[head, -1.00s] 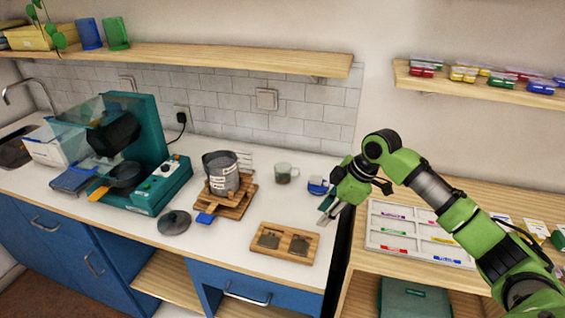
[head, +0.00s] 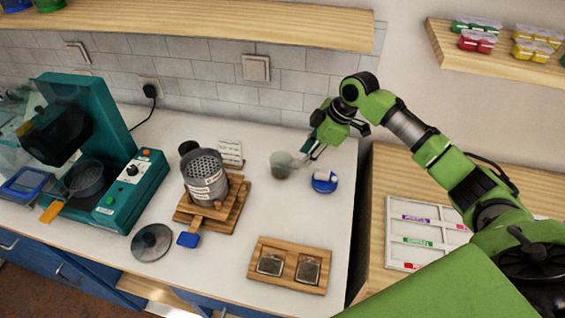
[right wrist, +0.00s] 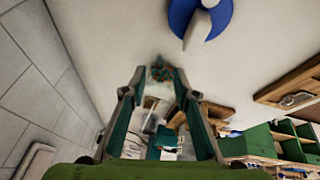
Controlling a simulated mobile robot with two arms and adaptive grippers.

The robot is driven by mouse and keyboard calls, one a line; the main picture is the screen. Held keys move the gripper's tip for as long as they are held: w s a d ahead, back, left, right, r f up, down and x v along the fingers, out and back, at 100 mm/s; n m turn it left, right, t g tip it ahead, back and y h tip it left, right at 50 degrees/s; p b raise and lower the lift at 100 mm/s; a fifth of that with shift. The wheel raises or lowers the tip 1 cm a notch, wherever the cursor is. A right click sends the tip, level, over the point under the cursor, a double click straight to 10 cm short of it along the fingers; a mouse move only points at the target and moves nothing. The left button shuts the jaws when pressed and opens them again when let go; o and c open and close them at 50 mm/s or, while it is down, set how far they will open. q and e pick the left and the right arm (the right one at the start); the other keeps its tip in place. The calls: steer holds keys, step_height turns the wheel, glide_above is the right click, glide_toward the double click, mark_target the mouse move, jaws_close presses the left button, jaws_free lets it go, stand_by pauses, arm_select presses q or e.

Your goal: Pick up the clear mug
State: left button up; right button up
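The clear mug (head: 281,163) stands upright on the white counter, with something dark greenish low inside it. My right gripper (head: 310,151) is just to the right of the mug, at its handle side. In the right wrist view the two fingers (right wrist: 160,78) are spread apart. The mug's see-through shape seems to lie at or just beyond the fingertips, with green and reddish bits visible there. I cannot tell whether a finger touches it. My left gripper is not in view.
A small blue dish (head: 324,184) with a white piece sits close by in front of the gripper. A perforated grey canister (head: 205,180) stands on a wooden stand to the left. A wooden tray (head: 255,258) lies in front. The tiled wall (head: 230,95) is behind.

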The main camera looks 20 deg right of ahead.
mark_target(300, 160)
steer(key=p+x, duration=0.1)
steer(key=x, duration=0.1)
steer(key=shift+w+a+f, duration=0.1)
steer(key=shift+f, duration=0.15)
steer(key=shift+x, duration=1.2)
steer(key=c, duration=0.6)
jaws_close()
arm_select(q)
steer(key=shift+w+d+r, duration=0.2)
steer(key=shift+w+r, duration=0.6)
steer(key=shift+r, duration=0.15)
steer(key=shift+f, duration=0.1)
arm_select(e)
steer(key=shift+r, duration=0.1)
